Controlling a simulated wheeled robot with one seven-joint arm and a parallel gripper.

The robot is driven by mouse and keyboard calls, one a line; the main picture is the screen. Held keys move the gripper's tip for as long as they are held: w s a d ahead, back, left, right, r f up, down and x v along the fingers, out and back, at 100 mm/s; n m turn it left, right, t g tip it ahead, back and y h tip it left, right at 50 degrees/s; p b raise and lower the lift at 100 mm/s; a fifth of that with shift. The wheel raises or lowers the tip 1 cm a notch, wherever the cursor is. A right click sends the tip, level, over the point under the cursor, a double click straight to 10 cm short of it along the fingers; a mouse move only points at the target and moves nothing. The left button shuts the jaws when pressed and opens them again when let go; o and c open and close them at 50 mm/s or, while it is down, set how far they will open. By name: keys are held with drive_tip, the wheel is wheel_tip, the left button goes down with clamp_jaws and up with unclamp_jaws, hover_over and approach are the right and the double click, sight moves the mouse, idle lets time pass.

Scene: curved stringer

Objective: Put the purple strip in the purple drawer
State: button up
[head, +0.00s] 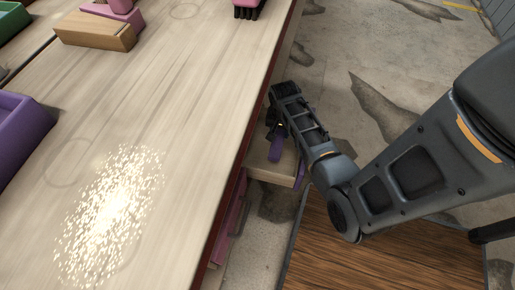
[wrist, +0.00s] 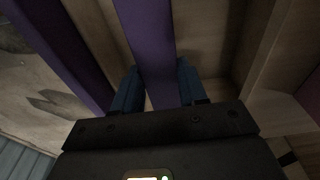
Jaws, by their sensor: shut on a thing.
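The purple strip (wrist: 148,40) is held between the two blue fingers of my gripper (wrist: 160,82) in the wrist view. In the head view the strip (head: 275,149) hangs below my gripper (head: 275,128) beside the table edge. The open drawer has a pale wooden body (head: 268,172) and a purple front (head: 300,174). The purple front also shows at the left in the wrist view (wrist: 62,48). The strip is over the drawer's wooden interior (wrist: 218,40); I cannot tell whether it touches the bottom. The far end of the strip is out of the wrist view.
The wooden table (head: 150,100) fills the left of the head view, with glitter spread on it. A purple bin (head: 20,125), a wooden block (head: 95,32) and a pink-and-black brush (head: 248,8) stand on it. A pink drawer front (head: 230,215) is below the table edge.

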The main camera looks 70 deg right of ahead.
wheel_tip(320, 180, down, 10)
drive_tip(key=b, duration=0.4)
drive_tip(key=shift+d, duration=0.1)
drive_tip(key=shift+f, duration=0.2)
drive_tip(key=o, duration=1.2)
